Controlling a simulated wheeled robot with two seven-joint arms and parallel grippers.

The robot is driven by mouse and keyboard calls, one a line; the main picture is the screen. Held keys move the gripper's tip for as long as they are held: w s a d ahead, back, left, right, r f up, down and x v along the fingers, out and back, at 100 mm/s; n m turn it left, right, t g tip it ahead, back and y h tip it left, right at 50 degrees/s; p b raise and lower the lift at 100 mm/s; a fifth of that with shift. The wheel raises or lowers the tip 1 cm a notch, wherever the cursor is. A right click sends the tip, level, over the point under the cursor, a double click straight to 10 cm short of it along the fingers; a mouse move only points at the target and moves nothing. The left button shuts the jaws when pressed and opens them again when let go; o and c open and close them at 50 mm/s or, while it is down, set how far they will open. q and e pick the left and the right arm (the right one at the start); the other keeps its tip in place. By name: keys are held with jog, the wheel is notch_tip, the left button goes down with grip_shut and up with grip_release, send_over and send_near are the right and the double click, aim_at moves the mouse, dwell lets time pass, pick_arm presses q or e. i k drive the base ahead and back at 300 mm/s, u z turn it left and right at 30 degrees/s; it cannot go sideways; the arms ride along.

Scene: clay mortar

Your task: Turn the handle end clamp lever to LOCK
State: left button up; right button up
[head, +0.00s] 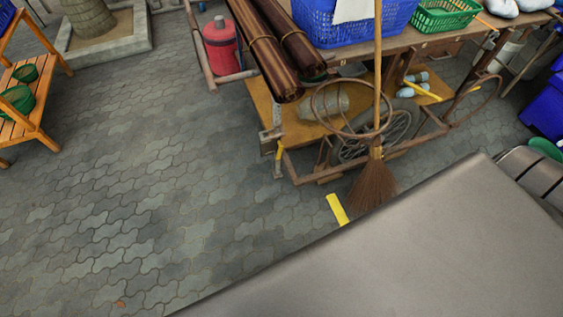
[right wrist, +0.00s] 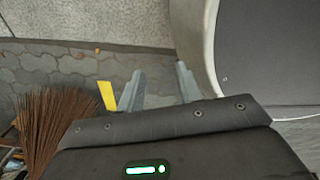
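A short yellow bar, which looks like the clamp lever (head: 338,209), shows in the head view beside the broom's bristles. Its lower end is hidden behind a large grey surface in the foreground. In the right wrist view a yellow lever (right wrist: 107,95) stands just left of the left finger of my right gripper (right wrist: 158,88). The two fingers are apart with nothing visible between them. I cannot tell whether the finger touches the lever. No LOCK mark is readable. My left gripper is in neither view.
A straw broom (head: 373,184) leans upright by a wooden cart (head: 335,168). A bench with a blue basket (head: 345,24) and a green basket (head: 445,15) stands behind. A red tank (head: 222,45) is at the upper middle. Paved floor (head: 150,190) is clear at left.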

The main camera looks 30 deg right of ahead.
aim_at(280, 152)
jog(key=k, duration=0.5)
jog(key=z, duration=0.65)
jog(key=i, duration=0.5)
jog(key=z, duration=0.05)
